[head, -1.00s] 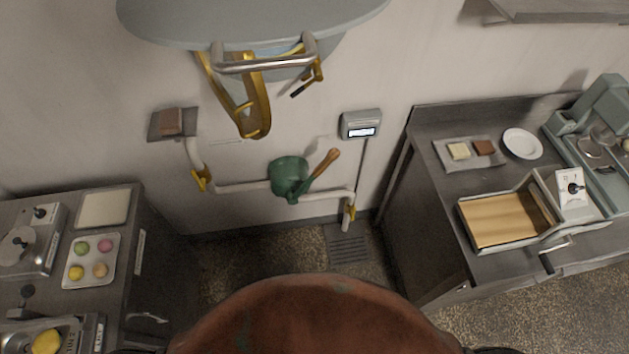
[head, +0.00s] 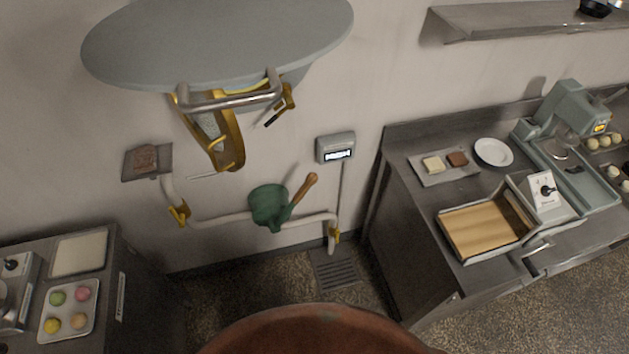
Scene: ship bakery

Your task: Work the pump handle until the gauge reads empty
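A green hand pump (head: 268,206) sits on a white pipe low on the wall, in the middle of the head view. Its handle (head: 301,192) has a brown grip and tilts up to the right. A grey gauge box (head: 335,147) is on the wall above and right of the pump. Its small display is lit, but its text is too small to read. Yellow valve levers (head: 178,213) are on the pipe at either side of the pump. Neither of my grippers is in view.
A large grey round-topped vessel (head: 215,45) with a metal bar juts from the wall above. A counter (head: 400,165) with a wooden-bedded tray and a mixer is at right. Another counter (head: 105,240) with a tray of buns is at left. The floor between has a drain grate (head: 336,268).

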